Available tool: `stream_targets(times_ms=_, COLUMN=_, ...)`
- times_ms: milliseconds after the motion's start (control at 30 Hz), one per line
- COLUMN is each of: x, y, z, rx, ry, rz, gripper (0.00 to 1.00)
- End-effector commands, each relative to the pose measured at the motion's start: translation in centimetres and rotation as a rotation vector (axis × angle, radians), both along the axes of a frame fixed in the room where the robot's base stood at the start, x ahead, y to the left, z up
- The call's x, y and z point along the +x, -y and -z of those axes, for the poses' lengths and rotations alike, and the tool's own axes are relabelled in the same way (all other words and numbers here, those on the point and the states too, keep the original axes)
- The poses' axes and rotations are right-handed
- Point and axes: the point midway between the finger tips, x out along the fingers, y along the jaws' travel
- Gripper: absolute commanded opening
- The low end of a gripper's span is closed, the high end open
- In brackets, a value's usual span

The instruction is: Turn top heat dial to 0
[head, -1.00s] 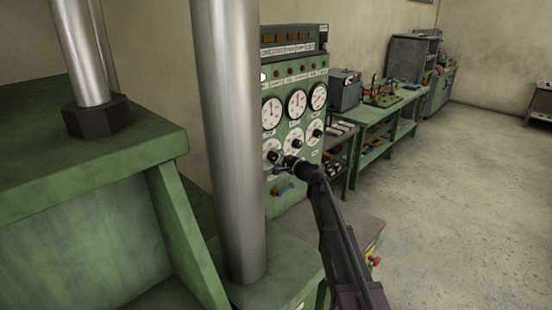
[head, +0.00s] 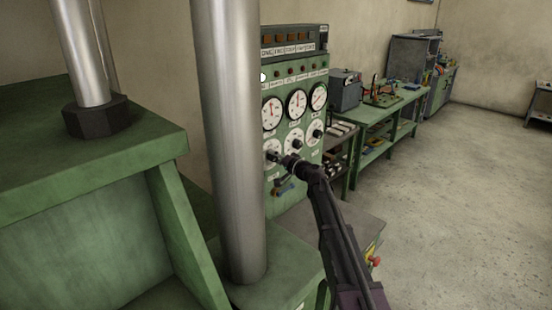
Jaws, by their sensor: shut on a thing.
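The green control panel (head: 296,182) stands behind the steel column. It has a row of white gauges on top and a row of white dials with black knobs below. The lower left dial (head: 269,146) is partly hidden by my gripper and the column. My gripper (head: 278,158) reaches in from the lower right and is shut on the black knob of this lower left dial. The middle dial knob (head: 297,144) and the right dial knob (head: 317,133) are free. Dial labels and numbers are too small to read, so I cannot tell the setting or which is the top heat dial.
A thick steel column (head: 228,150) stands close at the panel's left. A blue-handled switch (head: 284,190) sits below my gripper. A green workbench (head: 372,115) with tools is behind on the right. The concrete floor (head: 460,190) at right is clear.

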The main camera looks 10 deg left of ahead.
Motion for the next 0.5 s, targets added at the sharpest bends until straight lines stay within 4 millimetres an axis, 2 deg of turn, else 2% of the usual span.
stream_targets(times_ms=300, x=-0.05, y=-0.18, z=0.0, rx=-0.002, ry=0.002, rz=-0.004, gripper=0.12)
stream_targets(times_ms=333, x=-0.05, y=-0.18, z=0.0, rx=-0.002, ry=0.002, rz=-0.004, gripper=0.68)
stream_targets(times_ms=400, x=-0.04, y=-0.16, z=0.0, rx=-0.001, ry=0.002, rz=-0.004, gripper=0.89)
stream_targets(times_ms=433, x=-0.04, y=-0.15, z=0.0, rx=-0.002, ry=0.001, rz=-0.003, gripper=0.93)
stream_targets(times_ms=500, x=-0.03, y=-0.1, z=0.0, rx=-0.001, ry=0.002, rz=-0.002, gripper=0.93)
